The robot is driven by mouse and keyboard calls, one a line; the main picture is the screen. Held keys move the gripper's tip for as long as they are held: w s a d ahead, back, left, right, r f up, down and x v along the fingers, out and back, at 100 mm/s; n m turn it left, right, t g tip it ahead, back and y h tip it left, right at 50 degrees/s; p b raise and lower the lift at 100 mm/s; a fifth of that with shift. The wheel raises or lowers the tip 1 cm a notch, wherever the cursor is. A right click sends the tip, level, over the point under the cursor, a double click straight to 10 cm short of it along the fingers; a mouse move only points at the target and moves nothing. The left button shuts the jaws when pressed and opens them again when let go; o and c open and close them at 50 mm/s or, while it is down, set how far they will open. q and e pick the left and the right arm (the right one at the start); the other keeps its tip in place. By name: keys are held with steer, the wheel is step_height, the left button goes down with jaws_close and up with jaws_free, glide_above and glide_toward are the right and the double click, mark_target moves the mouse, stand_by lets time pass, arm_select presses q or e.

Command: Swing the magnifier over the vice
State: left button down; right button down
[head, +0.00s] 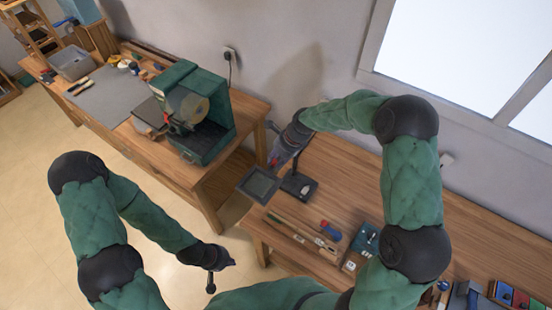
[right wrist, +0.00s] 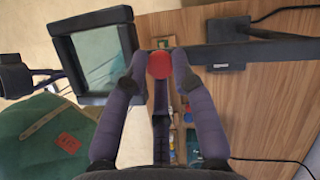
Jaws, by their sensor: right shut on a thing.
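The magnifier is a square dark frame with a pane (head: 260,185), at the left edge of the right-hand bench, over the gap between the benches. Its dark foot (head: 299,186) stands on that bench. In the right wrist view the frame (right wrist: 72,58) is at upper left and its dark arm (right wrist: 255,52) runs right. My right gripper (head: 275,160) is shut on a red knob (right wrist: 160,65) beside the frame. A blue tool (head: 365,240) further along the bench may be the vice; I cannot tell. My left gripper (head: 213,278) hangs over the floor, its jaws unclear.
A green machine with a round disc (head: 190,108) stands on the left bench. A screwdriver-like tool with blue and red parts (head: 330,230) and several long tools lie at the right bench's front edge. Coloured boxes (head: 520,299) are at lower right. A window is behind.

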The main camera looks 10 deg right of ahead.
steer(key=s+d+n+g, duration=0.1)
steer(key=d+n+g, duration=0.1)
steer(key=d+n, duration=0.4)
steer(key=s+d+n+g+b, duration=0.1)
steer(key=s+d+n+g, duration=0.1)
steer(key=d+n, duration=0.5)
steer(key=shift+d+g+h, duration=0.4)
steer(key=shift+d+g, duration=0.1)
steer(key=shift+d, duration=1.6)
steer(key=c, duration=1)
jaws_free()
steer(key=shift+d, duration=0.1)
